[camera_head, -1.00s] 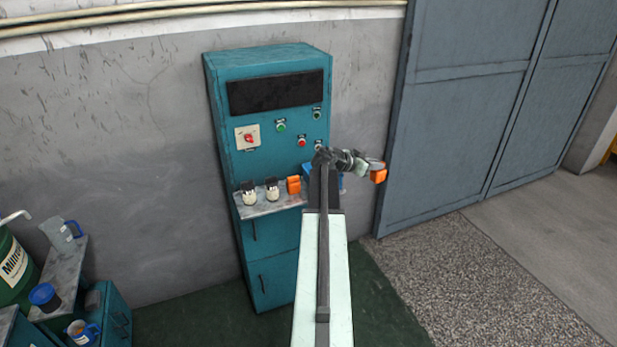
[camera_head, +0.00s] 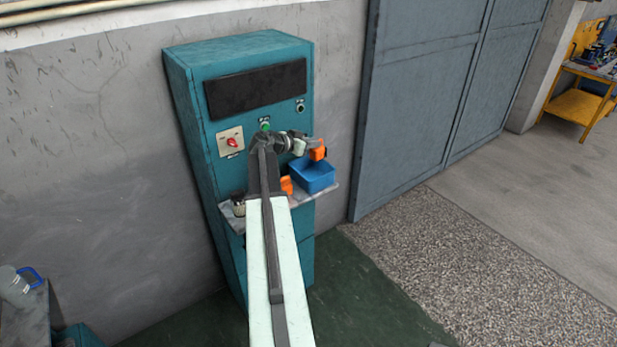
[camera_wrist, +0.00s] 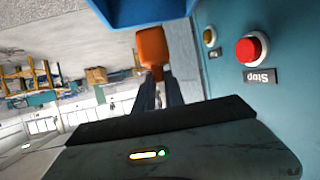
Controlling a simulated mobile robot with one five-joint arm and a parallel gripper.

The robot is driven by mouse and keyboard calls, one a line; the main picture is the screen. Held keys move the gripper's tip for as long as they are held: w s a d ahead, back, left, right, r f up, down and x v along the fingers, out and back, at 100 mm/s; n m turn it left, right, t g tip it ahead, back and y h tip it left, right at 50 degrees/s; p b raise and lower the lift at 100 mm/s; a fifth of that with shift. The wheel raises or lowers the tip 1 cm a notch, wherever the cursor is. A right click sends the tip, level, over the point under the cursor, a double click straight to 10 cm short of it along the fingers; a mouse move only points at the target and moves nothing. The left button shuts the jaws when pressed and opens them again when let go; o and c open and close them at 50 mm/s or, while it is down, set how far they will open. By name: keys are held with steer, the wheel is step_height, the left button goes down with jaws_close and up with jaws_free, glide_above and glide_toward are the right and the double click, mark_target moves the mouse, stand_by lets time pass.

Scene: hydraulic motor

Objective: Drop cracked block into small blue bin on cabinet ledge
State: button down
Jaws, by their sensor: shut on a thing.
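My gripper (camera_head: 309,147) is shut on an orange block (camera_head: 318,150) and holds it in the air in front of the teal cabinet (camera_head: 240,180). In the wrist view the orange block (camera_wrist: 152,46) sits between the fingertips of my gripper (camera_wrist: 157,76). The small blue bin (camera_head: 314,176) stands on the right part of the cabinet ledge (camera_head: 325,192), and the block appears over or near it in the head view. A blue edge of the bin (camera_wrist: 140,14) shows at the top of the wrist view. Cracks on the block are too small to tell.
Another orange block (camera_head: 286,186) sits on the ledge left of the bin, partly behind my arm. A dark-and-white item (camera_head: 239,205) stands at the ledge's left. The cabinet face has a red stop button (camera_wrist: 249,50). Grey doors (camera_head: 425,90) stand to the right.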

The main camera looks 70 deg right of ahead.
step_height(320, 180, down, 6)
steer(key=b, duration=0.5)
steer(key=shift+r, duration=0.1)
steer(key=c, duration=1.3)
jaws_free()
steer(key=shift+w, duration=0.1)
steer(key=shift+c, duration=0.2)
steer(key=p, duration=0.3)
glide_toward(312, 156)
steer(key=shift+x, duration=1)
